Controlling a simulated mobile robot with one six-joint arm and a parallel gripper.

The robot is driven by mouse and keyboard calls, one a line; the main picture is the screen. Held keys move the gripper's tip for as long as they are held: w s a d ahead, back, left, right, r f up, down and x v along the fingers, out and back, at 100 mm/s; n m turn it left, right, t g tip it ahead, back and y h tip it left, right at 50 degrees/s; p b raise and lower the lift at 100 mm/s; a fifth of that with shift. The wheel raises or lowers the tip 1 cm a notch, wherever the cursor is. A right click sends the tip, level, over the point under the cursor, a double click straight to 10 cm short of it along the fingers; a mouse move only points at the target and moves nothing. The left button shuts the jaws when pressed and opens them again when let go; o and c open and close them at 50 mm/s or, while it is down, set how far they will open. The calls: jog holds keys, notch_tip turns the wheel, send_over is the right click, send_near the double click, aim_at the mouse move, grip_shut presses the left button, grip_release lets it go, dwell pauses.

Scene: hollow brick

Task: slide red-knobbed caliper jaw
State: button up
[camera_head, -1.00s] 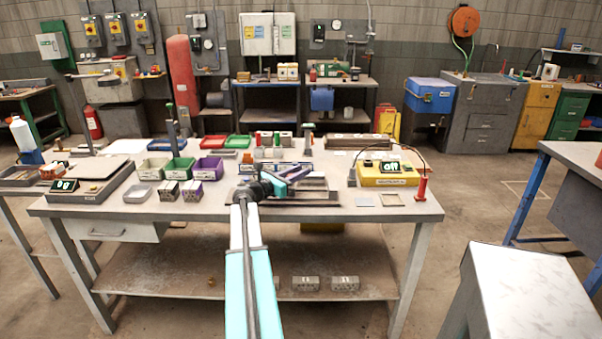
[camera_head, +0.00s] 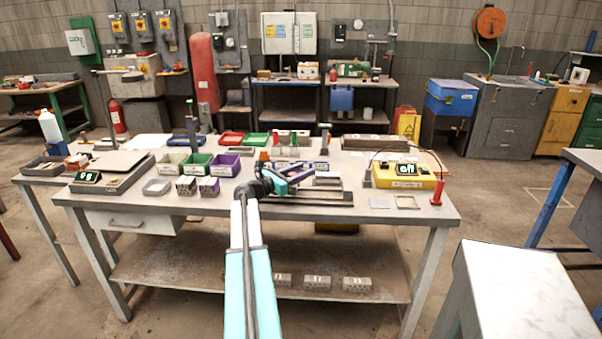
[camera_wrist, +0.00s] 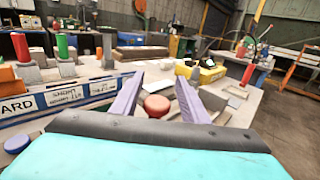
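A round red knob (camera_wrist: 156,106) shows in the wrist view between the two purple fingers of my gripper (camera_wrist: 160,80). The fingers are apart, with visible gaps on both sides of the knob. I cannot tell how far below the fingers it sits. A blue bar with white labels (camera_wrist: 62,97) runs to the left of the fingers, and a small blue knob (camera_wrist: 17,143) is at lower left. In the head view my gripper (camera_head: 300,178) is over the dark stepped plates (camera_head: 318,199) near the workbench's front. The caliper jaw itself is largely hidden there.
Left of my gripper stand white, green and purple bins (camera_head: 225,165) and small perforated blocks (camera_head: 208,187). A yellow box with a lit display (camera_head: 400,181) and a red post (camera_head: 436,192) are on the right. Green- and red-topped posts (camera_wrist: 65,48) stand behind the blue bar.

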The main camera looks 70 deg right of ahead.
jog(key=shift+w+a, duration=0.15)
jog(key=b+v, duration=0.1)
jog(key=v, duration=1.2)
jog(key=shift+a+b, duration=0.2)
jog(key=shift+b, duration=0.15)
